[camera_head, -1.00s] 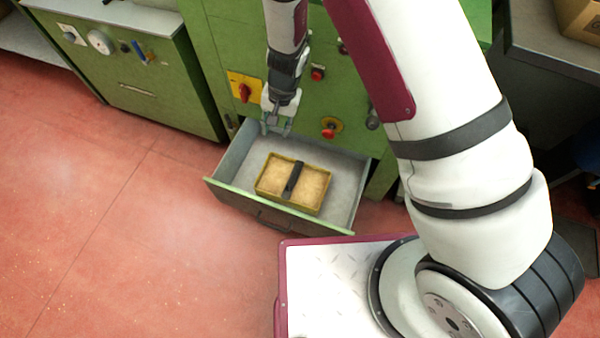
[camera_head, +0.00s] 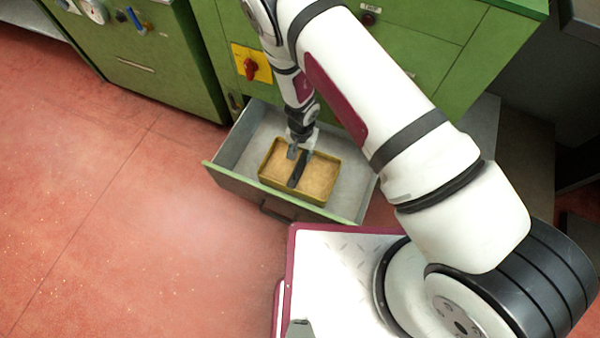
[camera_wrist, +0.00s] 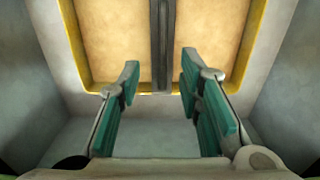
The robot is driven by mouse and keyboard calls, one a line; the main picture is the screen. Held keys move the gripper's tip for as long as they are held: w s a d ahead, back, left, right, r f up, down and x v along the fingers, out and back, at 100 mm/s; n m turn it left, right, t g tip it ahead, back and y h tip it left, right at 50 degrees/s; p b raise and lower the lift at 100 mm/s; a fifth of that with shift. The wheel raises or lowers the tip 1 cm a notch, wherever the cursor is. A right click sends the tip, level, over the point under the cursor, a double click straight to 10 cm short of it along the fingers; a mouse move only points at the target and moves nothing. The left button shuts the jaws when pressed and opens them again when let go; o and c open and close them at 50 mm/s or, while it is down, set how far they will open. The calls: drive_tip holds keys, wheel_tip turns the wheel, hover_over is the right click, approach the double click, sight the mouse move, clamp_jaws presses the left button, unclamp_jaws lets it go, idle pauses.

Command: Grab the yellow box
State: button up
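The yellow box (camera_head: 268,180) lies in the open drawer, an open tray with yellow rims, tan contents and a dark handle bar (camera_head: 298,170) across its middle. In the wrist view the box (camera_wrist: 105,40) fills the upper part, with the dark bar (camera_wrist: 162,45) running upward at the centre. My gripper (camera_head: 300,153) is over the back part of the box, near the bar's far end. In the wrist view my gripper (camera_wrist: 160,80) is open, its teal-padded fingers to either side of the bar's line with a gap between. Contact with the box cannot be told.
The grey drawer (camera_head: 228,162) is pulled out of a green cabinet (camera_head: 440,40), and its walls surround the box. Another green cabinet (camera_head: 160,70) stands at left. Red floor (camera_head: 120,230) is clear to the left.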

sight(300, 161)
drive_tip(key=f+b, duration=0.1)
drive_tip(key=f, duration=0.2)
drive_tip(key=f+b, duration=0.1)
drive_tip(key=f, duration=0.1)
drive_tip(key=shift+s+a+f+b, duration=0.25)
drive_tip(key=shift+s+f+b, duration=0.05)
drive_tip(key=shift+f, duration=0.05)
clamp_jaws()
